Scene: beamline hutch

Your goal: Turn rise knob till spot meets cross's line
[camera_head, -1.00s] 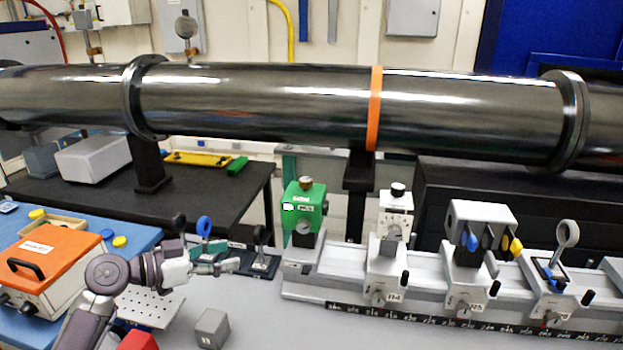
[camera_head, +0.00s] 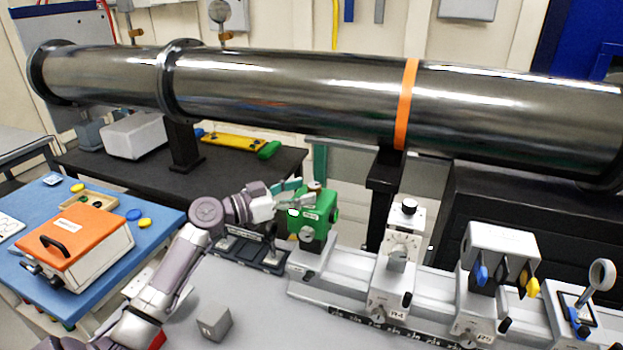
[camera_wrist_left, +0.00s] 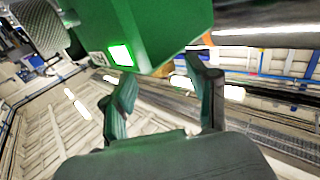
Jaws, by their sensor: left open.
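A green box unit (camera_head: 320,212) stands at the left end of the rail, with a small brownish knob (camera_head: 314,186) on top and a round dial on its front. Its bright white window shows in the left wrist view (camera_wrist_left: 121,55), as does a grey knurled knob (camera_wrist_left: 38,27). My left gripper (camera_head: 302,192) is open, its fingers at the upper left of the green unit, close to the top knob. I cannot tell if they touch it. The white carrier (camera_head: 398,245) to the right has a black top knob (camera_head: 410,205). No spot or cross is readable.
A long dark metal tube (camera_head: 290,88) runs behind the rail. A carrier with coloured paddles (camera_head: 498,250) and a ring-shaped holder (camera_head: 602,274) stand further right. A grey block (camera_head: 214,322) lies on the bench front. An orange-topped box (camera_head: 75,240) sits on the blue table.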

